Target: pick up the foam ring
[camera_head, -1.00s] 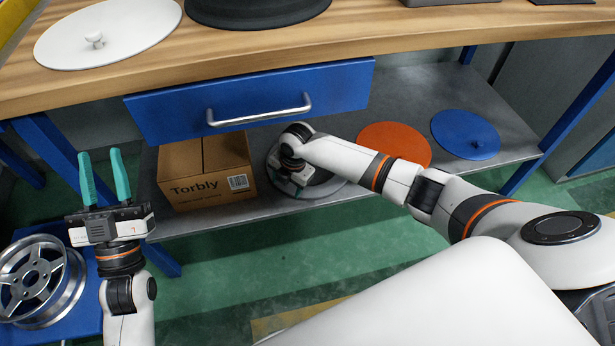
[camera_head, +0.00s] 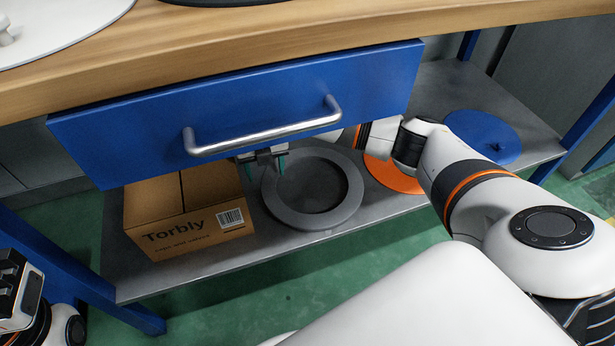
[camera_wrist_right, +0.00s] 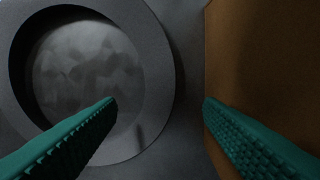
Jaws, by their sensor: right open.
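The foam ring, a flat dark grey ring (camera_head: 355,190), lies on the metal shelf under the drawer, right of the cardboard box. In the right wrist view the ring (camera_wrist_right: 162,75) fills the left side, around a lighter grey centre. My right gripper (camera_head: 265,167) is below the drawer, at the ring's upper left edge.
The blue drawer (camera_head: 235,105) with its metal handle juts out above the ring. The cardboard box (camera_head: 190,225) stands close left of it. An orange disc (camera_head: 393,178) and a blue disc (camera_head: 482,136) lie to the right on the shelf (camera_head: 225,265).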

